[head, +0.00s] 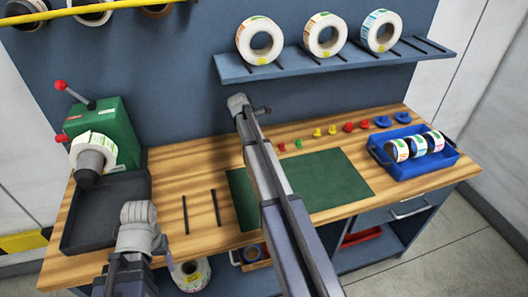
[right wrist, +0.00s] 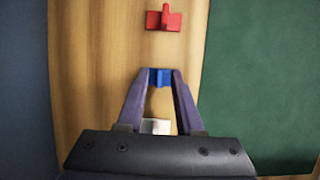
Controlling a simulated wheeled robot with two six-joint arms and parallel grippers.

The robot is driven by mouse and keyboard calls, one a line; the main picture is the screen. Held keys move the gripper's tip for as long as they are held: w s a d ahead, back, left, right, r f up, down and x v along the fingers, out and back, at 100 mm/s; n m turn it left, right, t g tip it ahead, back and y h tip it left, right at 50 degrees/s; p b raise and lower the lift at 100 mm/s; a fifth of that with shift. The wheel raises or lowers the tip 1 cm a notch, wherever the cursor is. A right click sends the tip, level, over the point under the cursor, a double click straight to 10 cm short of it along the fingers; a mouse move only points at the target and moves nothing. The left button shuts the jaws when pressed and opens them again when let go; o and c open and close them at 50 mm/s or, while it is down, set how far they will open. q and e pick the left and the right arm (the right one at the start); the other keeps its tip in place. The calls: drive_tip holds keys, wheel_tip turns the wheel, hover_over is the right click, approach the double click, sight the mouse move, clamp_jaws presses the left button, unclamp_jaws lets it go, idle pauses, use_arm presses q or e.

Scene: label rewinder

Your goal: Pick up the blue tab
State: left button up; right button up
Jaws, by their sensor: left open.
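In the right wrist view a blue tab (right wrist: 160,77) is between the fingertips of my right gripper (right wrist: 160,73). Finger edges lie close along both sides of it. I cannot tell whether they press on it. In the head view my right arm crosses the bench, and its fingers and that tab are hidden behind it. Two other blue tabs, one left (head: 382,121) and one right (head: 402,117), end the tab row on the right. My left gripper (head: 138,216) is open, low over the bench's left part, by the dark tray; its fingers show poorly.
A red tab (right wrist: 163,19) lies just beyond the blue one. A green mat (head: 335,180) lies in front of the tab row. A blue bin (head: 428,168) with label rolls stands at the right, a green rewinder (head: 108,128) at the left. A shelf (head: 300,66) holds rolls above.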

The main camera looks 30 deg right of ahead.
clamp_jaws()
idle(0.5)
drive_tip(key=shift+r+p, duration=0.8)
wheel_tip(320, 180, up, 2)
drive_tip(key=shift+r+p, duration=0.1)
drive_tip(key=shift+p, duration=0.95)
drive_tip(key=w+a, duration=0.1)
drive_tip(key=a, duration=0.5)
drive_tip(key=w+a, duration=0.1)
drive_tip(key=a, duration=0.4)
drive_tip(key=w+a, duration=0.2)
drive_tip(key=a, duration=0.4)
drive_tip(key=shift+w+a, duration=0.1)
drive_tip(key=shift+a, duration=0.2)
